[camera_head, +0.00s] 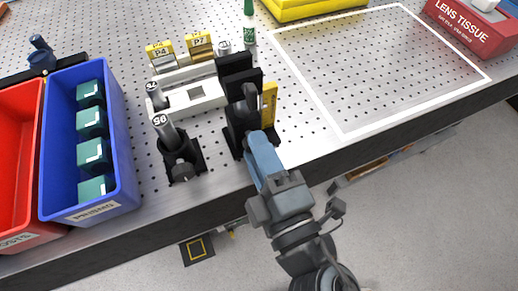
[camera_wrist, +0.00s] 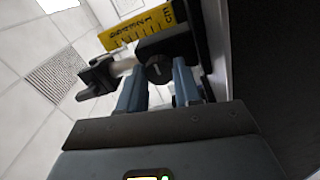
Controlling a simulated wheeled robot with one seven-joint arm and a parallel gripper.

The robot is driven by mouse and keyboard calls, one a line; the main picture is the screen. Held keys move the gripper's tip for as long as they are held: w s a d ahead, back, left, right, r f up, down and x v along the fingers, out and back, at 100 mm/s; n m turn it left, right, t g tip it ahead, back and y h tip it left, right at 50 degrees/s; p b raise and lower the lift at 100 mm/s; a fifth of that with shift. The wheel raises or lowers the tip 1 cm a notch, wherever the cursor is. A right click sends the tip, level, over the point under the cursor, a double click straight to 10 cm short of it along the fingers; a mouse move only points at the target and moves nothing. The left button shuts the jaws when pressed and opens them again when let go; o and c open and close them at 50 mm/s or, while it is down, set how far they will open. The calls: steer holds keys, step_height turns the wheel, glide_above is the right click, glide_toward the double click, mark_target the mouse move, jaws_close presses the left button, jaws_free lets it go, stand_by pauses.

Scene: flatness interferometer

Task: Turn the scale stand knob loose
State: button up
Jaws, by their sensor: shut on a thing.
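The scale stand (camera_head: 238,108) is a black holder near the front edge of the perforated table, with a yellow scale (camera_head: 269,102) upright on its right side. In the wrist view the yellow scale (camera_wrist: 138,27) shows printed marks and "cm". The scale stand knob (camera_wrist: 158,69) is dark and round with a light line on its face. My gripper (camera_head: 254,136) reaches in from the front of the table. In the wrist view my gripper's blue-grey fingers (camera_wrist: 159,80) stand on both sides of the knob, shut on it. The knob is hidden in the head view.
Left of the stand is another black holder (camera_head: 184,164) with a grey piece marked 95. A blue bin (camera_head: 133,190) with green blocks and a red bin (camera_head: 22,215) stand farther left. A white-outlined area (camera_head: 380,70) at right is empty. A lens tissue box (camera_head: 470,28) is beyond it.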

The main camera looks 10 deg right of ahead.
steer(key=o, duration=1)
steer(key=shift+o, duration=0.2)
steer(key=b+v, duration=0.4)
steer(key=v, duration=0.4)
steer(key=shift+w, duration=0.1)
steer(key=s+d+f+m+g+h, duration=0.1)
steer(key=s+d+f+m+h, duration=0.1)
steer(key=s+d+m, duration=0.5)
steer(key=s+d+f+m+g+h, duration=0.1)
steer(key=s+d+f+m+h, duration=0.1)
steer(key=s+d+m, duration=0.6)
steer(key=d+m+h, duration=0.1)
steer(key=m, duration=0.3)
steer(key=shift+s+d+f+g, duration=0.2)
steer(key=shift+d+f+g, duration=0.1)
steer(key=shift+g, duration=0.1)
